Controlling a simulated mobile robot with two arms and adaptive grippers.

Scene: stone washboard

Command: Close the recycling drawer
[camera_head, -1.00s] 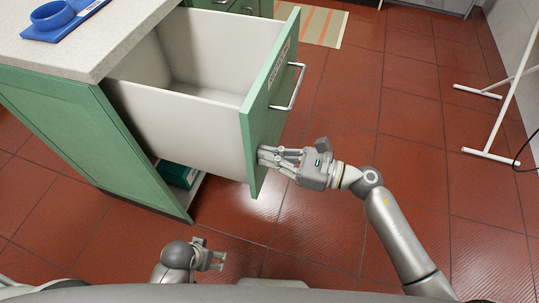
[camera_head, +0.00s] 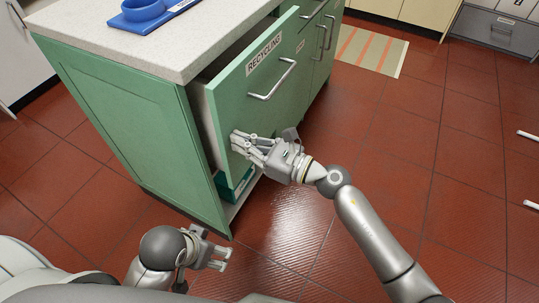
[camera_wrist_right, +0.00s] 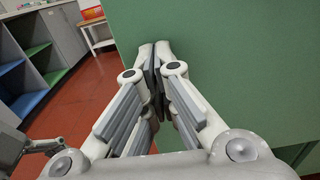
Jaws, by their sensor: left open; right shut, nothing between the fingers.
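The recycling drawer (camera_head: 262,95) has a green front with a "RECYCLING" label and a metal bar handle (camera_head: 273,80). It stands a little way out of the green cabinet (camera_head: 130,130), with a narrow strip of its pale side showing. My right gripper (camera_head: 236,142) is shut and empty, its fingertips at the lower part of the drawer front. In the right wrist view the shut fingertips (camera_wrist_right: 161,50) meet the green panel (camera_wrist_right: 230,60); exact contact is hard to tell. My left gripper (camera_head: 226,258) is open and empty, low in front of the cabinet, apart from it.
A pale countertop (camera_head: 165,45) tops the cabinet, with a blue object (camera_head: 145,10) on it. A teal item (camera_head: 236,187) sits in the open space under the drawer. A striped mat (camera_head: 370,50) lies farther back.

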